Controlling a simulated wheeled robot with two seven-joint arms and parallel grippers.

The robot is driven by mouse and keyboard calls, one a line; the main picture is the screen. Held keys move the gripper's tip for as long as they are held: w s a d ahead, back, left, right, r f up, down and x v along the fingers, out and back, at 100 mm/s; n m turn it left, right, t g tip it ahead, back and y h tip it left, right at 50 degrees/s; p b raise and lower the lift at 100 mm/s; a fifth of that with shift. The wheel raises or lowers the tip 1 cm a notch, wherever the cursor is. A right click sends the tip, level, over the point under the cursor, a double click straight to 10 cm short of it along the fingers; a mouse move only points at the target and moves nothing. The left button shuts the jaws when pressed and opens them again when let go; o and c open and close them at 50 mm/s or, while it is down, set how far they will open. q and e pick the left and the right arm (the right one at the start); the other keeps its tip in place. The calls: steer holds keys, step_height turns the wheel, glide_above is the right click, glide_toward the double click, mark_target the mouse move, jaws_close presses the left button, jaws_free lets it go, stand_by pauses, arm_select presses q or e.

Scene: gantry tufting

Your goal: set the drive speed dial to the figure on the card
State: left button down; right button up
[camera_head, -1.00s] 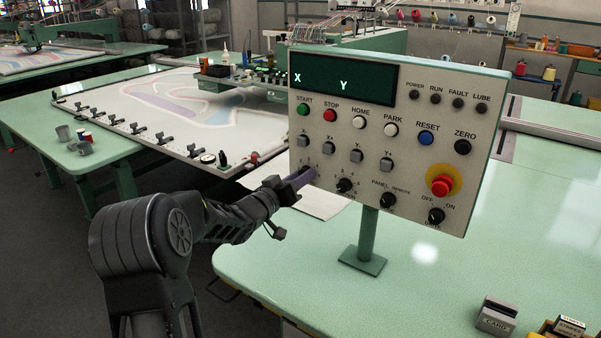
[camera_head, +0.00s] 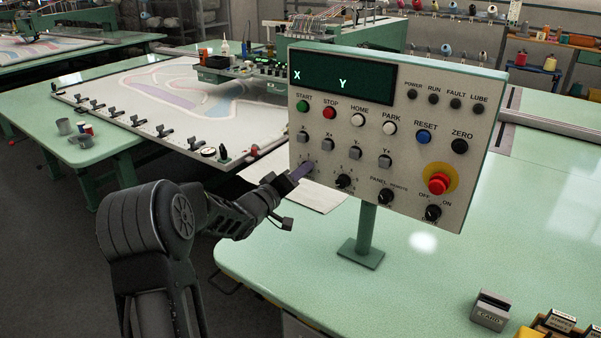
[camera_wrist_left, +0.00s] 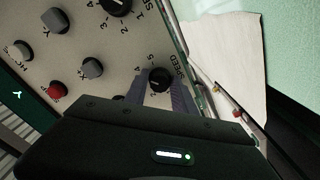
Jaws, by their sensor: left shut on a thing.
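The control panel (camera_head: 400,130) stands upright on a post. My left gripper (camera_head: 305,170) is at its lower left and covers the speed dial in the head view. In the left wrist view the black speed dial (camera_wrist_left: 159,79) sits between the fingertips of my left gripper (camera_wrist_left: 158,92), which is shut on it. The figures 4 and 5 show beside the dial; its pointer setting cannot be read for sure. A block marked CARD (camera_head: 491,311) stands on the table at the lower right; no figure on it is readable. My right gripper is not in view.
Close to the speed dial is another black dial (camera_head: 343,182). A red emergency button (camera_head: 438,184) is at the panel's right. The green table (camera_head: 420,280) is clear in front of the post. Small yellow and black blocks (camera_head: 562,322) stand at the lower right corner.

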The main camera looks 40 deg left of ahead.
arm_select(q)
steer(key=c, duration=1)
jaws_free()
steer(key=shift+c, duration=0.2)
steer(key=s+b, duration=0.1)
steer(key=s, duration=0.6)
steer(key=shift+s, duration=0.35)
steer(key=shift+s+f, duration=0.1)
